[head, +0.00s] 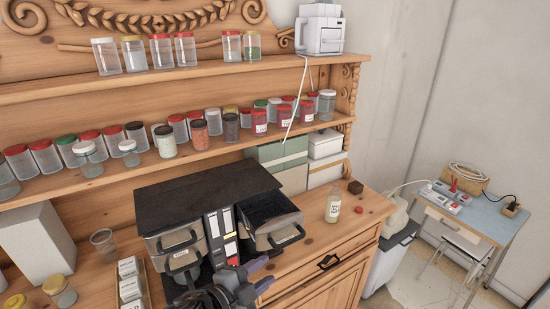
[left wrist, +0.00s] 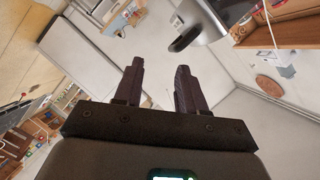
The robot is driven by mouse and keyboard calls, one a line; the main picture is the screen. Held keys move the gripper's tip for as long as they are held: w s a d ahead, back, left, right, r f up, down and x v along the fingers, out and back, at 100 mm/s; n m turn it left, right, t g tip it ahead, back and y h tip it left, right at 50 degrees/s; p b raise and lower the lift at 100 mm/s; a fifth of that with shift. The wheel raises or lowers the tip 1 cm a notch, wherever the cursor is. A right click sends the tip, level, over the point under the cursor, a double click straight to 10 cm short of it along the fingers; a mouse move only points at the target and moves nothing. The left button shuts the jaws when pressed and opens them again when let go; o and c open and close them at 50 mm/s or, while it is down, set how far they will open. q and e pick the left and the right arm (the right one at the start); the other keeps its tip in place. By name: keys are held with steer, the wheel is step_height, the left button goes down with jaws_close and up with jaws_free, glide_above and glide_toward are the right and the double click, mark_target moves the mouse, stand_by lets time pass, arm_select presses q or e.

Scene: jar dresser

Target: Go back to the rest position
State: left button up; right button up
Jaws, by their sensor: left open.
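My left gripper (head: 262,274) shows at the bottom middle of the head view, in front of the black-topped drawer unit (head: 205,197) on the dresser. Its jaws are apart. In the left wrist view the two dark fingers of the left gripper (left wrist: 157,84) stand apart with nothing between them. That view is strongly tilted and shows room surfaces beyond the fingers. My right gripper is in neither view.
Shelves above carry several jars. A white appliance (head: 320,32) stands on top. A blue-topped table (head: 480,215) is at right.

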arm_select(q)
steer(key=s+f+n+g+y+p, duration=0.2)
steer(key=s+f+n+p, duration=0.45)
steer(key=s+f, duration=0.6)
steer(key=s+a+n+g+y+p, duration=0.2)
steer(key=s+a+n+g+y, duration=0.4)
steer(key=s+a, duration=1.1)
steer(key=s+n+y, duration=0.1)
steer(key=n, duration=0.3)
steer(key=shift+a+f+n+y, duration=0.2)
steer(key=shift+a+n+y, duration=0.1)
steer(key=shift+n, duration=0.05)
